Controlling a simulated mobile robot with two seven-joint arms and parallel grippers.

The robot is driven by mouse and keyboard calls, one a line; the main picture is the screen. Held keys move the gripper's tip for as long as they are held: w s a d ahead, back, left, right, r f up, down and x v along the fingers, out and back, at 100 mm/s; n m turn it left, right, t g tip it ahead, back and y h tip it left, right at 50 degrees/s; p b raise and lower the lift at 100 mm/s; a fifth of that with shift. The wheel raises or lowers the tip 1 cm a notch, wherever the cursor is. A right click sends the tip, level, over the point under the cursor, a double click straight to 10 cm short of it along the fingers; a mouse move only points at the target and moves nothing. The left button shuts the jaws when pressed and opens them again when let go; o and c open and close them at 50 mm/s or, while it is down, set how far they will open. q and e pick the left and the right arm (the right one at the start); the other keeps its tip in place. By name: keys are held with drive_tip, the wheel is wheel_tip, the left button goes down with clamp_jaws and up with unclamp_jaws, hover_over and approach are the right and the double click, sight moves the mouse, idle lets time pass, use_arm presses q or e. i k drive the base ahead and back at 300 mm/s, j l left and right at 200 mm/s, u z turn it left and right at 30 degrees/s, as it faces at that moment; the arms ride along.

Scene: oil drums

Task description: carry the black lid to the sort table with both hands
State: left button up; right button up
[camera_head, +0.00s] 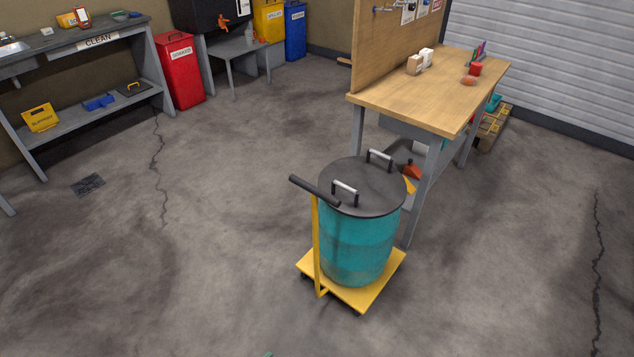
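The black lid (362,182) lies flat on top of a teal drum (357,245). It has two silver-and-black handles, a near one (345,190) and a far one (380,158). The drum stands on a yellow trolley (376,290) with a dark push bar at its left. No table carries a readable "sort" label. A wooden-topped workbench (410,95) stands just behind the drum, and a small grey table (232,48) stands at the back. Neither of my grippers is in view.
A grey bench labelled CLEAN (130,32) stands at the left. Red (180,70), yellow (268,22) and blue (295,32) bins stand at the back. A dark floor drain (89,185) lies left. The floor around the trolley's left and front is clear.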

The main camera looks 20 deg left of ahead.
sight(433, 96)
drive_tip(key=i+l+u, duration=0.1)
drive_tip(key=u, duration=0.3)
drive_tip(key=i+l+u, duration=0.1)
drive_tip(key=u, duration=0.3)
drive_tip(key=l+u, duration=0.2)
drive_tip(key=u, duration=0.2)
drive_tip(key=i+l+u, duration=0.1)
drive_tip(key=l+u, duration=0.5)
drive_tip(key=l, duration=0.25)
drive_tip(key=l+u, duration=0.35)
drive_tip(key=l, duration=0.55)
drive_tip(key=k+l, duration=0.1)
drive_tip(key=l, duration=0.35)
drive_tip(key=l+u, duration=0.1)
drive_tip(key=l, duration=0.35)
drive_tip(key=k, duration=0.05)
